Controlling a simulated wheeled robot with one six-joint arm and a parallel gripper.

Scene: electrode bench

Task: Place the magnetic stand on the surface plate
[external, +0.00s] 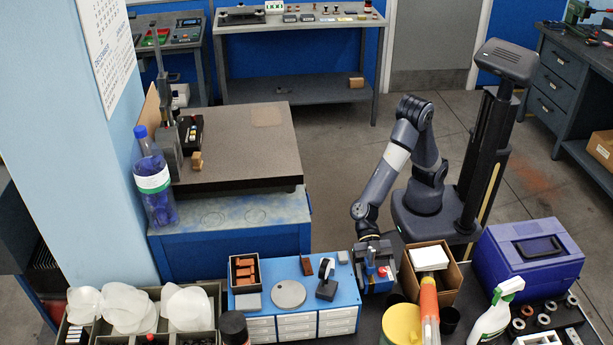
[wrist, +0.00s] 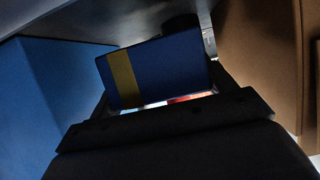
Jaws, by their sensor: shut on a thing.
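The surface plate (external: 235,145) is a dark, flat slab on a blue stand, left of centre in the external view. My gripper (external: 375,262) points down beside the blue drawer cabinet at the front, far from the plate. It is shut on a blue block with a yellow stripe (wrist: 160,72), which looks like the magnetic stand's base. A blue body with a red part (external: 382,271) shows at the gripper in the external view. The arm and fingers hide much of it, and I cannot tell whether it touches the bench.
A height gauge (external: 167,110), a dark case (external: 190,132) and a small brown block (external: 197,161) occupy the plate's left side. Its middle and right are mostly clear. The blue drawer cabinet (external: 345,322) and an open cardboard box (external: 452,274) flank my gripper.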

